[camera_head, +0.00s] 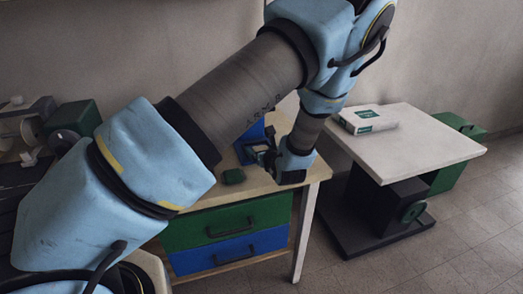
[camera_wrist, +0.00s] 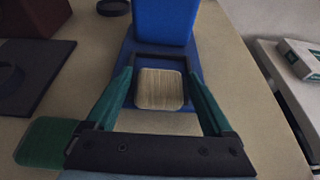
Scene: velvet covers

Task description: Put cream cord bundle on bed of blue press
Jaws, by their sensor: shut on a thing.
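The cream cord bundle (camera_wrist: 160,89) is a pale, square, ribbed block in the wrist view. It sits between the teal fingers of my gripper (camera_wrist: 160,80), which is shut on it. The blue press (camera_wrist: 163,20) stands just beyond, with its flat blue bed (camera_wrist: 191,76) under and around the bundle in the picture. I cannot tell whether the bundle touches the bed or is held above it. In the head view my gripper (camera_head: 263,158) is low over the table beside the blue press (camera_head: 250,138), and the bundle cannot be made out.
A green block (camera_head: 233,176) lies on the table near my gripper, also at lower left in the wrist view (camera_wrist: 40,142). A dark plate (camera_wrist: 30,72) and a black ring (camera_wrist: 113,7) lie left of the press. A white-topped side table (camera_head: 430,145) holds a box (camera_head: 368,120).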

